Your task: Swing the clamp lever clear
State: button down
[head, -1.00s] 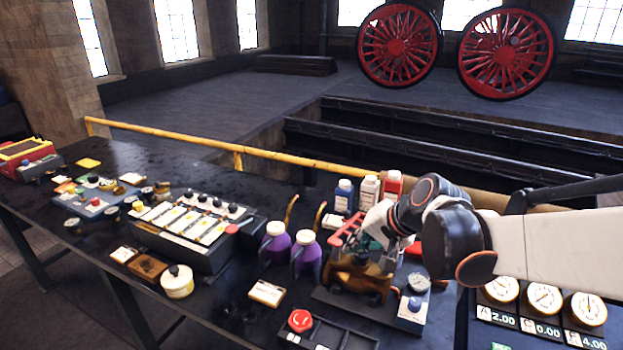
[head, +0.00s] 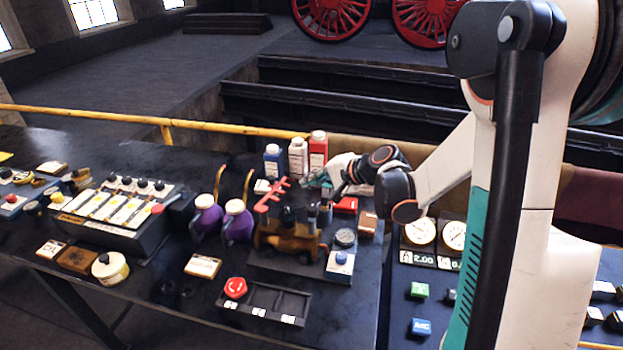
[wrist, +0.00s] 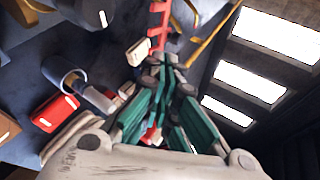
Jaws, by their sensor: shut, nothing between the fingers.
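The red toothed clamp lever (head: 271,194) stands out to the upper left of the brown-orange valve body (head: 288,241) in the head view. It also shows at the top of the wrist view (wrist: 157,26). My gripper (head: 318,182) is above and right of the valve body, behind its fittings. In the wrist view, its teal fingers (wrist: 164,62) are together with nothing between them. The lever appears beyond the fingertips; I cannot tell whether they touch. The lever's pivot is not clear.
Blue, white and red bottles (head: 298,157) stand behind my gripper. Purple jugs (head: 237,222) stand left of the valve. A red stop button (head: 235,288) and gauges (head: 420,233) are nearby. A yellow rail (head: 200,127) runs behind the bench.

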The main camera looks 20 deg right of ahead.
jog(key=b, duration=0.2)
send_near(279, 185)
jog(key=w+r+x, duration=0.1)
jog(key=x, duration=0.4)
jog(key=shift+w+a+f, duration=0.1)
jog(key=shift+w+a, duration=0.3)
jog(key=shift+w+a+b, duration=0.3)
jog(key=shift+w+a, duration=0.45)
jog(key=shift+d, duration=0.15)
jog(key=shift+s, duration=0.1)
